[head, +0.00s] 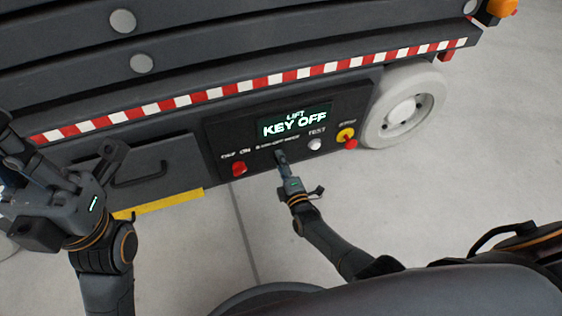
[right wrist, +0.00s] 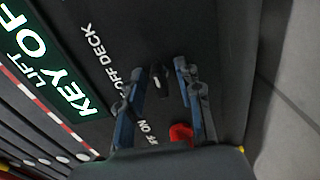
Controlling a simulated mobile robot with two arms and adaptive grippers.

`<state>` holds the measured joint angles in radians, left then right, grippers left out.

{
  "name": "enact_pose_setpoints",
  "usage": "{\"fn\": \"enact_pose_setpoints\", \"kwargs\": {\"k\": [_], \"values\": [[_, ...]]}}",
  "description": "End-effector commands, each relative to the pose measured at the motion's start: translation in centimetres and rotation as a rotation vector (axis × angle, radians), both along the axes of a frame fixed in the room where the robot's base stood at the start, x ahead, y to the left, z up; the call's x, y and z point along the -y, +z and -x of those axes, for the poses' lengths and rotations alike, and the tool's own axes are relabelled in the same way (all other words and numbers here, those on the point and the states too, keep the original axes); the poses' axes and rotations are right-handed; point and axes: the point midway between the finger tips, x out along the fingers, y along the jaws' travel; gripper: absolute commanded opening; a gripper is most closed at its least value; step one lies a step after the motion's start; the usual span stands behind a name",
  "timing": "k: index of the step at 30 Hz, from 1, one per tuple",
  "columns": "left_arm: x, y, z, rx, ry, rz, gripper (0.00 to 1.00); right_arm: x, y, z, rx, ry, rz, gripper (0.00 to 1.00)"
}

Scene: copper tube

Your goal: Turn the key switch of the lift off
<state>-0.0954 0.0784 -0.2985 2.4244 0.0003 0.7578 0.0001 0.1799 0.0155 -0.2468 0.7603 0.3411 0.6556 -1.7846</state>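The lift's dark control panel (head: 212,130) has a lit display (head: 295,120) reading "LIFT KEY OFF". The same display (right wrist: 40,55) shows partly in the right wrist view. My right gripper (head: 280,158) is at the panel's lower middle and covers the key switch in the head view. In the right wrist view the dark key switch (right wrist: 158,80) with a pale mark lies between the spread fingers of my right gripper (right wrist: 158,72). I see gaps on both sides of it. My left gripper (head: 85,175) is at the left, away from the panel; its opening is unclear.
A red knob (head: 239,169) sits left of my right gripper. A white button (head: 315,144) and a yellow-backed red stop button (head: 347,137) sit to the right. A white wheel (head: 405,108) and a dark handle (head: 140,178) flank the panel. The floor in front is clear.

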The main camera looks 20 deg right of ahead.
Motion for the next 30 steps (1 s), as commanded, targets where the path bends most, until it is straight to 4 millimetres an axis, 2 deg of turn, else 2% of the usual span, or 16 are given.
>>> {"fn": "enact_pose_setpoints", "kwargs": {"k": [16, 21, 30], "values": [[0.0, -0.1, -0.1, -0.005, -0.001, 0.002, 0.00, 0.2, -0.1, 6.8, -0.003, -0.001, -0.001, 0.35], [0.0, -0.1, -0.1, -0.006, -0.001, 0.001, 0.00, 0.2, -0.1, 7.4, -0.002, 0.000, 0.000, 0.35], [0.0, -0.1, -0.1, -0.006, -0.002, 0.001, 0.00, 0.2, -0.1, 7.4, -0.002, 0.000, 0.000, 0.35]]}}
